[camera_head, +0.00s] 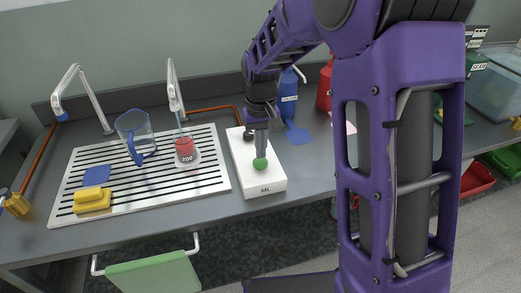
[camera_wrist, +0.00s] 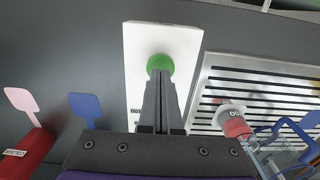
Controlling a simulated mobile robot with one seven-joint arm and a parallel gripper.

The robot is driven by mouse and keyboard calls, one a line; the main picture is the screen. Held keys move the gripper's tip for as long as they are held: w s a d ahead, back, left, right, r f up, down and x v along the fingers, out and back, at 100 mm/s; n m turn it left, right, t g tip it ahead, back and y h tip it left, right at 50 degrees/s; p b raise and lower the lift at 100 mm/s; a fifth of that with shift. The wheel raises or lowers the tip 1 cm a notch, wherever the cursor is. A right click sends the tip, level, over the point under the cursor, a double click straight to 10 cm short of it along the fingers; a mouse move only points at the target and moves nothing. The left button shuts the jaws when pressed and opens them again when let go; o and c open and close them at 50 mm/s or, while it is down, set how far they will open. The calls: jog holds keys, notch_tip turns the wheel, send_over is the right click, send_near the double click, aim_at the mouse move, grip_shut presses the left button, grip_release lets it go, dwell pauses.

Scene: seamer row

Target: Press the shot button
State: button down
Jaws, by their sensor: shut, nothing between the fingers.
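A white box (camera_head: 267,186) marked "ML" stands on the grey counter, right of the slatted drain tray. A round green button (camera_head: 260,163) sits on its top near the front. In the wrist view the green button (camera_wrist: 160,64) shows just beyond my fingertips. My gripper (camera_head: 261,154) is shut and empty, pointing down at the green button. The fingertips (camera_wrist: 160,75) overlap the button's edge in the wrist view; I cannot tell whether they touch it. A dark knob (camera_head: 248,134) shows behind the gripper on the box. No label reading "shot" is legible.
A red-filled cup (camera_head: 184,148) reading "200" stands under a tap on the drain tray (camera_head: 215,185). A blue jug (camera_head: 135,135) and yellow sponge (camera_head: 92,200) are further left. A blue bottle (camera_head: 288,95) stands behind the box. Bare counter (camera_head: 308,165) lies right of the box.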

aim_at(261, 161)
notch_tip(261, 161, up, 11)
jog(key=p, duration=0.1)
dwell(0.4)
